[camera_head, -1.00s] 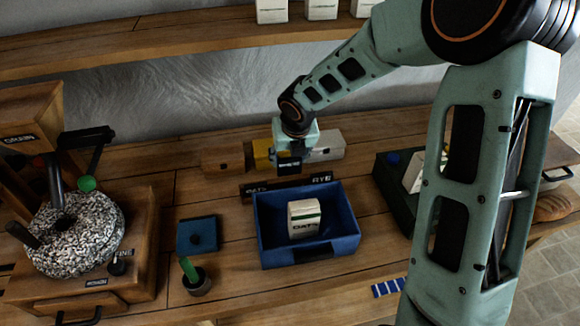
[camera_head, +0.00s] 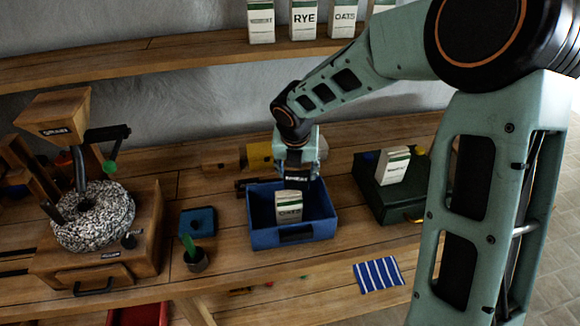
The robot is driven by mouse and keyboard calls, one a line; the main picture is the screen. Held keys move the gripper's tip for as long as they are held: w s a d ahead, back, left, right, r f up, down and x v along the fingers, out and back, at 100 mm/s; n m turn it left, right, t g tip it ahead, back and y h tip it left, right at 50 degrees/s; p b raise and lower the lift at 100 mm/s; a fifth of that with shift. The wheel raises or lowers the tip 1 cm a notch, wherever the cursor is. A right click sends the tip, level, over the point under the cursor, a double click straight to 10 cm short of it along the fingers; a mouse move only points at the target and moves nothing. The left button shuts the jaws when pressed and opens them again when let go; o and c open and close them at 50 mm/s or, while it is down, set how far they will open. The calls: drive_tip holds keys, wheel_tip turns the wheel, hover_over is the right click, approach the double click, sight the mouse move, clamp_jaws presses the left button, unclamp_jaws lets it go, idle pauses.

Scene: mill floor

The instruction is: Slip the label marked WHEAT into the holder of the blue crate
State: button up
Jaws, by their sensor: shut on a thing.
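The blue crate (camera_head: 262,239) stands on the bench with a white, green-edged OATS packet (camera_head: 288,207) inside it. A dark holder (camera_head: 297,234) shows on its front wall and looks empty. My gripper (camera_head: 296,186) points down over the back part of the crate, behind and just above the packet. It is shut on a small dark thing, likely a label; its marking cannot be read. A dark label rack (camera_head: 246,184) lies behind the crate, mostly hidden by the crate and gripper.
A grain mill (camera_head: 95,215) stands at left, beside a blue lidded box (camera_head: 198,222) and a small pot (camera_head: 196,262). A dark green crate (camera_head: 378,196) with a packet stands at right. A striped cloth (camera_head: 379,274) lies lower front. A shelf (camera_head: 180,50) with packets runs above.

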drive_tip(key=s+d+f+m+g+b, duration=0.1)
drive_tip(key=s+d+f+m+g, duration=0.1)
drive_tip(key=m, duration=0.9)
drive_tip(key=s+d+f+m+g+b, duration=0.1)
drive_tip(key=s+d+f+m+g, duration=0.2)
drive_tip(key=d+m, duration=0.4)
drive_tip(key=s+d+f+m+g+b, duration=0.1)
drive_tip(key=s+d+f+m+g, duration=0.1)
drive_tip(key=m, duration=1.5)
drive_tip(key=s+d+g, duration=0.1)
drive_tip(key=s+d, duration=0.1)
drive_tip(key=d, duration=0.1)
drive_tip(key=shift+s+f+g, duration=0.25)
drive_tip(key=shift+f+g, duration=0.05)
drive_tip(key=shift+g, duration=0.1)
